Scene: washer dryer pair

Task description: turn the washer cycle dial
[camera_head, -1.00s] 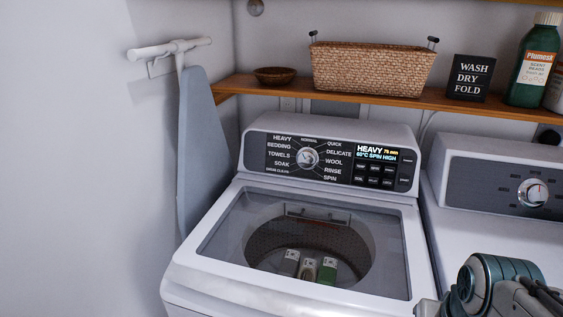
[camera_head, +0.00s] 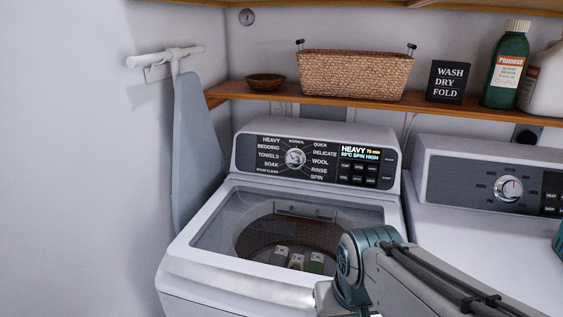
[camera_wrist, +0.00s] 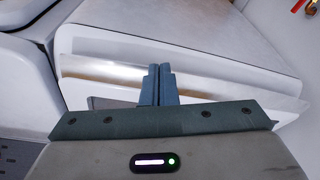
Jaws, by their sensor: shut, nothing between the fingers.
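The washer cycle dial (camera_head: 295,158) is a round silver knob on the dark control panel at the back of the white washer (camera_head: 190,272). Cycle names such as HEAVY, TOWELS, DELICATE and SPIN ring it. The lit display (camera_head: 360,154) beside it reads HEAVY, 60°C SPIN HIGH. In the wrist view my gripper (camera_wrist: 160,72) has its two blue-grey fingers together, with nothing between them, in front of white appliance surfaces. The dial does not show there. In the head view my arm is at the lower right, well away from the dial, and the gripper itself is out of that picture.
The dryer (camera_head: 470,225) stands to the right with its own round knob (camera_head: 508,188). A wooden shelf (camera_head: 340,104) above holds a wicker basket (camera_head: 355,75), a bowl, a sign and bottles. An ironing board (camera_head: 195,150) hangs on the left wall.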

